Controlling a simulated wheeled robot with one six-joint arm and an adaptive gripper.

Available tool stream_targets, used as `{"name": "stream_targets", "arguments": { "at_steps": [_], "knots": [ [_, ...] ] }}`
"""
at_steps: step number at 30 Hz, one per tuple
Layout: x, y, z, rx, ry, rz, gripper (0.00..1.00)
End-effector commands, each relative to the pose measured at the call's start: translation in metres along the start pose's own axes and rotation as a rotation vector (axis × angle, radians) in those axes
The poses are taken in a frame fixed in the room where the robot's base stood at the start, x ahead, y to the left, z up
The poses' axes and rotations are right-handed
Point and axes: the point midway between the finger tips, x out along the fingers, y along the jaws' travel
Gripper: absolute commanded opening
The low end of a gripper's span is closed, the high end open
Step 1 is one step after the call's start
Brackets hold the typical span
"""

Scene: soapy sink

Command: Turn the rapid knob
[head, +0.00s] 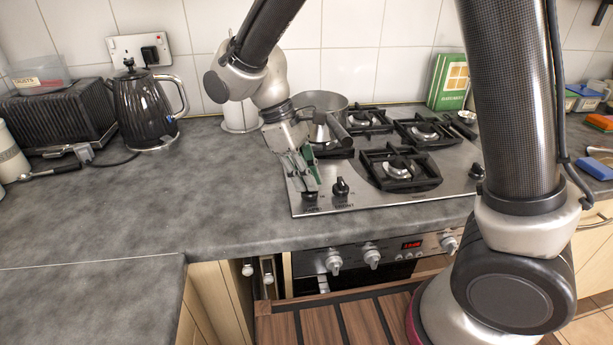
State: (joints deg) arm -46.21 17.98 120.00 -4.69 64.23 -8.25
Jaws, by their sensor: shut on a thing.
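The steel gas hob (378,200) is set in the grey worktop and has black knobs along its front edge. The leftmost hob knob (310,196) is mostly hidden by my gripper (309,184), whose fingers point down at it and are shut on it. A second hob knob (340,187) stands just to the right, apart from the fingers. A third hob knob (477,172) is at the right end. The labels by the knobs are too small to read surely, so I cannot tell by print which one is the rapid knob.
A saucepan (322,103) with a dark handle sits on the back left burner, close to my gripper. A black kettle (143,107) and a toaster (58,118) stand at the left. A green book (447,82) leans behind the hob.

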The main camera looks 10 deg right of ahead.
Motion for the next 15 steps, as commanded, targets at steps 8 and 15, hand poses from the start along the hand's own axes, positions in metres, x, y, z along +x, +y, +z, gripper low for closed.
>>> {"name": "stream_targets", "arguments": {
  "at_steps": [8, 15],
  "knots": [
    [0.0001, -0.0028, 0.0011, -0.233, -0.002, 0.097, 0.00],
    [0.0004, -0.0039, 0.0016, -0.392, -0.002, 0.163, 0.00]
  ]
}}
